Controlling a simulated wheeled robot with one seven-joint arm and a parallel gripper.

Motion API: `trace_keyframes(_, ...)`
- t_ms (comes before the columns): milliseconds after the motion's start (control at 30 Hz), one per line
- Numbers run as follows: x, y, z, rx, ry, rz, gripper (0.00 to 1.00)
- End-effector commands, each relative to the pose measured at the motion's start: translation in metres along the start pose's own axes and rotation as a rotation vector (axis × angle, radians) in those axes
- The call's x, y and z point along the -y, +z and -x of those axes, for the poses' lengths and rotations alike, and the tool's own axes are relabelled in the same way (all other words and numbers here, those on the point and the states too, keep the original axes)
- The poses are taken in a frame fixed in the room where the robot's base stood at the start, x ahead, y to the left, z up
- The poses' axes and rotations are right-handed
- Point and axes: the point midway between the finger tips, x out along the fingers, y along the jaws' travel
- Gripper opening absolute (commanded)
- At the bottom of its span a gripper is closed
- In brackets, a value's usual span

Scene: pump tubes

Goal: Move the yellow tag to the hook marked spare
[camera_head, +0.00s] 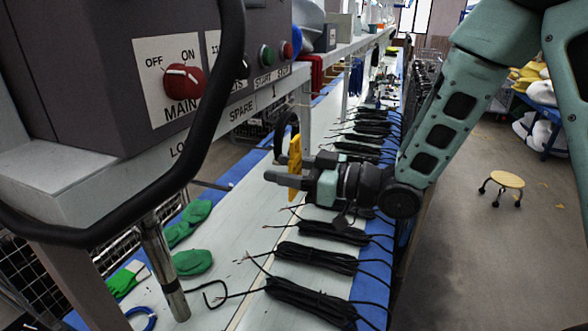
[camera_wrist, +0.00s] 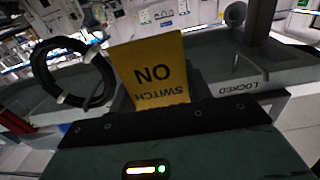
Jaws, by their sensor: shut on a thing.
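The yellow tag (camera_head: 295,153) is held by my gripper (camera_head: 288,170), which is shut on it above the bench, below the shelf edge. In the wrist view the tag (camera_wrist: 150,70) shows upside-down words "SWITCH ON"; its lower part in that picture is hidden by my gripper. The "SPARE" label (camera_head: 242,112) is on the shelf front in the head view; I cannot clearly make out its hook. A "LOCKED" label (camera_wrist: 262,86) with a thin metal hook (camera_wrist: 252,64) shows at the right of the wrist view, apart from the tag.
A black coil (camera_wrist: 42,75) is left of the tag in the wrist view. Several bundled black cables (camera_head: 318,257) lie on the bench below my gripper. Green gloves (camera_head: 192,262) lie at the left. The grey control box (camera_head: 75,75) and black tube (camera_head: 215,130) stand near left.

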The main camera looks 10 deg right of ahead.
Motion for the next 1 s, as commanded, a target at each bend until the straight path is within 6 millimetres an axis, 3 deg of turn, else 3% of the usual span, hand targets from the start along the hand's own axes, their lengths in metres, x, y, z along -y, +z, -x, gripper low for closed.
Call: trace_keyframes(1000, 0.001, 0.004, -0.058, -0.001, -0.001, 0.0, 0.26)
